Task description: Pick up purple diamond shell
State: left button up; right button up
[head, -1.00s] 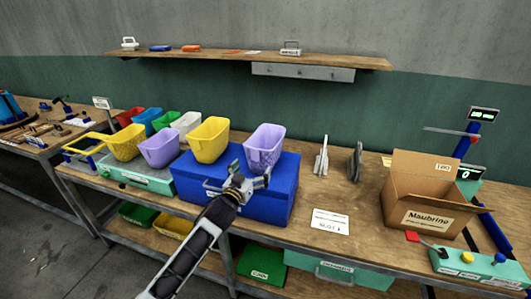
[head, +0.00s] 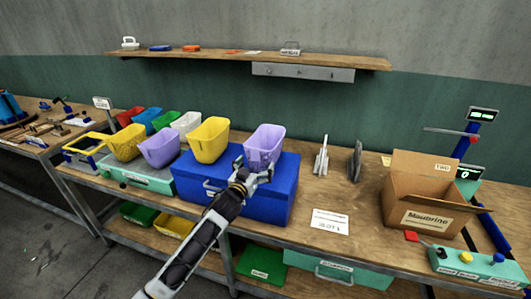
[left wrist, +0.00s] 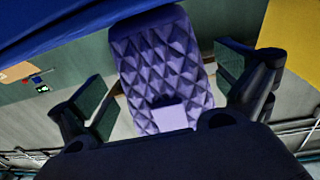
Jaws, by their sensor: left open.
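The purple diamond shell (head: 264,146) stands on top of the blue box (head: 283,199), at its right side. In the left wrist view the shell (left wrist: 158,65) shows its diamond-quilted face, lying between the two fingers. My left gripper (head: 254,176) is at the shell's front lower side. It also shows in the left wrist view (left wrist: 160,97), open, with a finger on either side of the shell and visible gaps. Another purple shell (head: 160,147) stands further left. My right gripper is not in view.
A yellow shell (head: 209,140) stands just left of the purple diamond shell on the blue box. More coloured shells stand at the left. A cardboard box (head: 430,197) is at the right, with a white card (head: 329,221) on the bench between.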

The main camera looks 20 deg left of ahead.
pick_arm(q)
jog(key=shift+w+d, duration=0.2)
jog(key=shift+w, duration=1.5)
jog(key=shift+c, duration=0.4)
jog(key=c, duration=0.6)
jog(key=shift+r, duration=5)
jog(key=shift+s, duration=0.15)
